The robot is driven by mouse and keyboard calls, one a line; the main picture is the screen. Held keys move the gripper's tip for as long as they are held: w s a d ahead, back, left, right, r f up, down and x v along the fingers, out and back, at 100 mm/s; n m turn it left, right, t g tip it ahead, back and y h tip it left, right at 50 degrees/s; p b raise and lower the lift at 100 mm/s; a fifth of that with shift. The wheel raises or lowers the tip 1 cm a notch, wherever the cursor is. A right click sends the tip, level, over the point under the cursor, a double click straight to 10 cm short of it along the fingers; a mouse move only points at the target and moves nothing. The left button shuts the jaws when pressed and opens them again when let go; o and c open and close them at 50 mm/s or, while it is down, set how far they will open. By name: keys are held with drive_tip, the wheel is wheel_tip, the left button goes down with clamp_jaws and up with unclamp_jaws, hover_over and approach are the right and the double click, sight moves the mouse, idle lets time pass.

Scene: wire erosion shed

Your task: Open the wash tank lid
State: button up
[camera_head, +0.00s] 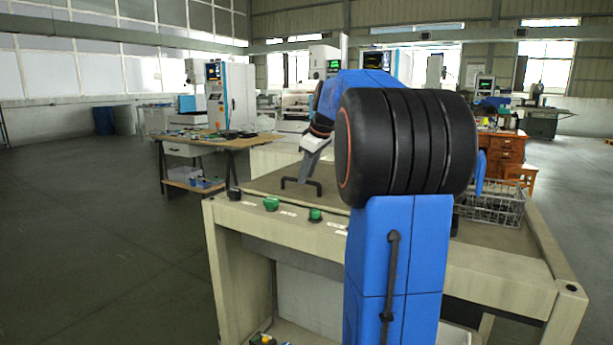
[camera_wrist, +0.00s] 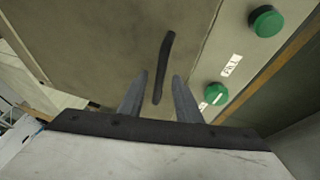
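The wash tank lid (camera_head: 263,178) is a flat, grey-brown panel that lies level in the top of the pale bench. A dark bar handle (camera_head: 301,184) stands up from it near the front edge. My gripper (camera_head: 306,178) is above the lid, close to the handle and pointing down. In the wrist view, the two fingers of my gripper (camera_wrist: 158,75) are apart. The handle (camera_wrist: 166,50) runs lengthwise between and beyond the fingertips, over the lid (camera_wrist: 110,45). I cannot tell whether the fingers touch it. My arm hides the right part of the lid.
Green knobs (camera_head: 271,203) sit on the bench's front rail (camera_head: 294,219); in the wrist view a label beside them reads "FILL" (camera_wrist: 231,66). A wire basket (camera_head: 494,207) stands at the right. A wooden table (camera_head: 215,143) is behind left. Open floor (camera_head: 90,230) lies left.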

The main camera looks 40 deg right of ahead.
drive_tip(key=shift+w+f, duration=0.2)
drive_tip(key=shift+f, duration=0.25)
clamp_jaws()
drive_tip(key=shift+r, duration=0.15)
